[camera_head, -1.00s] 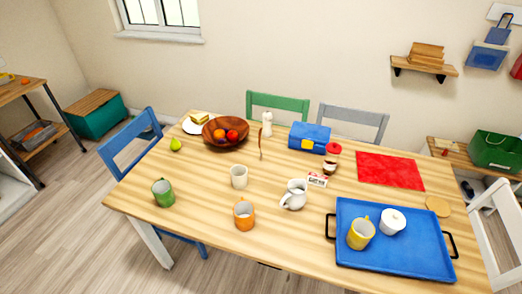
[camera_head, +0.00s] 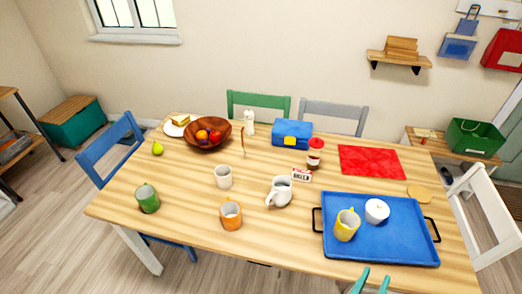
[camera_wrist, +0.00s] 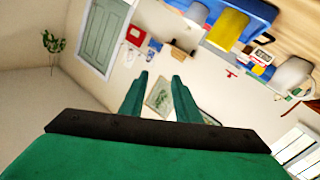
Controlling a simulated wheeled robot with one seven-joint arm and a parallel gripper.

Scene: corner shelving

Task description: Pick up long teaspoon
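A thin brown stick-like thing (camera_head: 243,141), which may be the long teaspoon, shows on the table just right of the wooden bowl (camera_head: 208,137). It is too small to tell for certain. My gripper (camera_head: 371,279) has green fingers and shows at the bottom edge of the head view, in front of the blue tray (camera_head: 395,252) and far from the brown thing. In the wrist view my gripper (camera_wrist: 161,80) has its two fingers apart with nothing between them. No teaspoon can be made out in the wrist view.
The wooden table holds a green mug (camera_head: 147,198), an orange mug (camera_head: 230,215), a white cup (camera_head: 223,177), a white jug (camera_head: 279,192), a jar (camera_head: 314,155) and a blue box (camera_head: 291,136). A yellow mug (camera_head: 346,225) stands on the tray.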

